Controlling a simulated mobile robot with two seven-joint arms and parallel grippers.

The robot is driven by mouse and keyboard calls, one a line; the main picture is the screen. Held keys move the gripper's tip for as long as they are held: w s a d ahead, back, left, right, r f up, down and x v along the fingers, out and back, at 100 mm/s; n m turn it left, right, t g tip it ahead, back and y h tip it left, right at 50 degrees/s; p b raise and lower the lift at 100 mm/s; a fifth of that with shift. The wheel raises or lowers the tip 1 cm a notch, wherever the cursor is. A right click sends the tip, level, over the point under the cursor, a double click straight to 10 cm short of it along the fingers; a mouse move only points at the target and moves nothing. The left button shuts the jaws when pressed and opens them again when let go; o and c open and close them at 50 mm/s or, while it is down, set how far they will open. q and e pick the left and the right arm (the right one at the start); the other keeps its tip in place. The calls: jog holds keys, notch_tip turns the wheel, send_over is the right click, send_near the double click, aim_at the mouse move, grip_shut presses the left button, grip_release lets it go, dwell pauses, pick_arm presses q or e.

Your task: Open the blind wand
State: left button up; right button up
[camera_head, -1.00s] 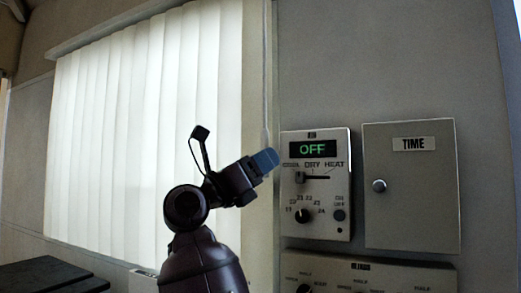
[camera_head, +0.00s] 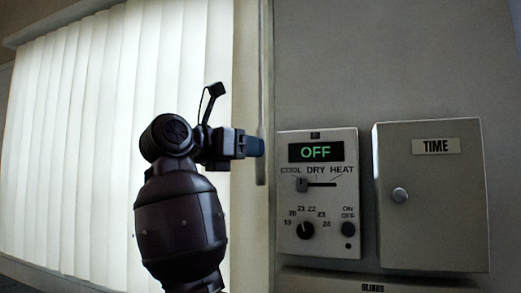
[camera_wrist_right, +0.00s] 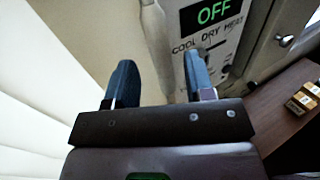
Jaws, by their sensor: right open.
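The blind wand (camera_head: 262,90) is a thin pale rod hanging upright at the right edge of the blind; its lower end is beside my right gripper. My right gripper (camera_head: 256,147) is level and points right at the wand's lower part. In the right wrist view, my right gripper (camera_wrist_right: 160,78) has its two blue fingers apart, and the pale wand (camera_wrist_right: 153,35) shows between and beyond them. I cannot tell whether a finger touches it. The white vertical blind (camera_head: 70,150) is closed across the window. My left gripper is not in view.
Right of the wand, a control panel (camera_head: 290,240) reading OFF is on the wall, close to the fingertips. A grey box labelled TIME (camera_head: 435,220) is beside it. A panel labelled BLINDS (camera_head: 330,284) is below. A brown surface (camera_wrist_right: 285,115) shows at right in the wrist view.

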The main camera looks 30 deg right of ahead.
jog(key=shift+x, duration=2.15)
grip_shut()
